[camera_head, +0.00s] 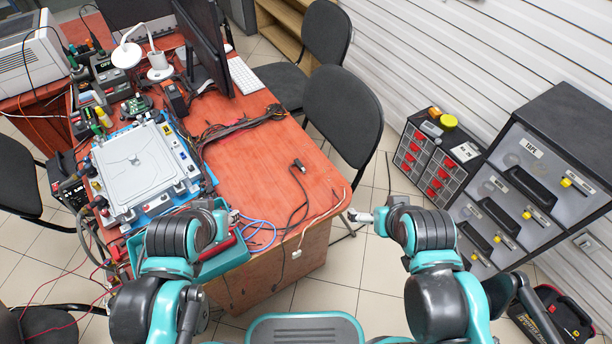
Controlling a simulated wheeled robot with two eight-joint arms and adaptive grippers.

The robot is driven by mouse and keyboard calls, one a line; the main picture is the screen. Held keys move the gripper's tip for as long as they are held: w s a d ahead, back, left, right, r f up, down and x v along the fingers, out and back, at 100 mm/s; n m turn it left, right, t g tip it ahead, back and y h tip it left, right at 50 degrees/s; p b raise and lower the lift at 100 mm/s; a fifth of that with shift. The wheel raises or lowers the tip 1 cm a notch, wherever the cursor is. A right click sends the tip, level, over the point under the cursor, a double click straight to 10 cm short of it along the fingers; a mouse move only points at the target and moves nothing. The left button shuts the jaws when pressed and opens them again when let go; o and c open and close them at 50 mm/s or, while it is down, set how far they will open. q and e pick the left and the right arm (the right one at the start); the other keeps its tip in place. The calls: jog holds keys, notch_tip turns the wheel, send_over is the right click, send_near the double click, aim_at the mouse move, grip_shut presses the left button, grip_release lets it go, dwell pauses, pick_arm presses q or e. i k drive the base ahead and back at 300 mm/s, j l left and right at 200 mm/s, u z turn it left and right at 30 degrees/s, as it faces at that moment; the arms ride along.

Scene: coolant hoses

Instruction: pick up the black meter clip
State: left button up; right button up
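A small black clip-like end (298,164) lies on the red-brown table, with a black cable running from it toward the table's front edge. I cannot tell for sure that it is the meter clip. My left gripper (234,217) is over the front part of the table, in front and left of this black end and apart from it. My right gripper (354,215) is off the table's right edge, over the floor, apart from the black end. Both grippers appear small, and their finger opening is unclear. Nothing is visibly held by either.
The red-brown table (262,170) has free room around the black cable. A grey device (137,170) on a blue mat stands at left, with a teal tray (222,262) at the front. A monitor (207,45) and keyboard (243,76) are behind. Chairs (343,112) and drawer cabinets (540,175) stand right.

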aim_at(297, 163)
jog(key=i+l+u, duration=0.1)
jog(key=l, duration=0.2)
jog(key=i+l+u, duration=0.15)
jog(key=l, duration=0.2)
jog(key=i+l+u, duration=0.2)
jog(key=i+l, duration=0.15)
jog(key=l, duration=0.3)
